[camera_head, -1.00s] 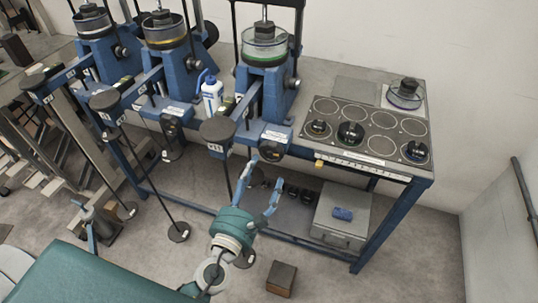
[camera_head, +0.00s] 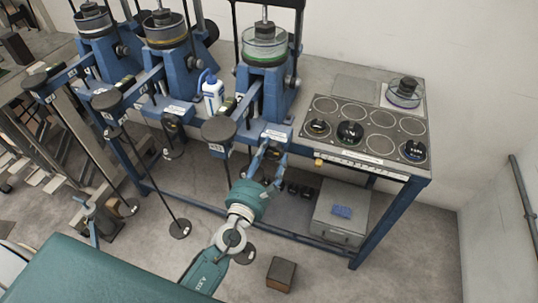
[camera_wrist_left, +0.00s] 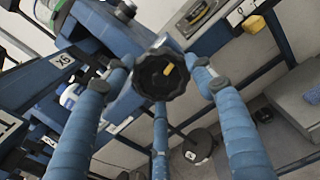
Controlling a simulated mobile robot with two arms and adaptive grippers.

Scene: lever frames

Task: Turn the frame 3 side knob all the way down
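The knob (camera_wrist_left: 162,76) is a black, lobed disc with a yellow mark near its middle, seen in the left wrist view in front of a blue frame. In the head view it sits low on the front of the rightmost blue lever frame (camera_head: 262,92), mostly hidden by my fingers. My left gripper (camera_head: 271,158) is open at the front of that frame, with its fingers reaching up. In the wrist view its blue fingers (camera_wrist_left: 163,92) stand spread around the knob. I cannot tell whether they touch it. My right gripper is not in view.
A round dark lever pad (camera_head: 219,129) is close left of my gripper. A panel with circles and small weights (camera_head: 365,128) lies on the table at right. A grey box (camera_head: 340,212) stands below, and a brown block (camera_head: 281,274) lies on the floor.

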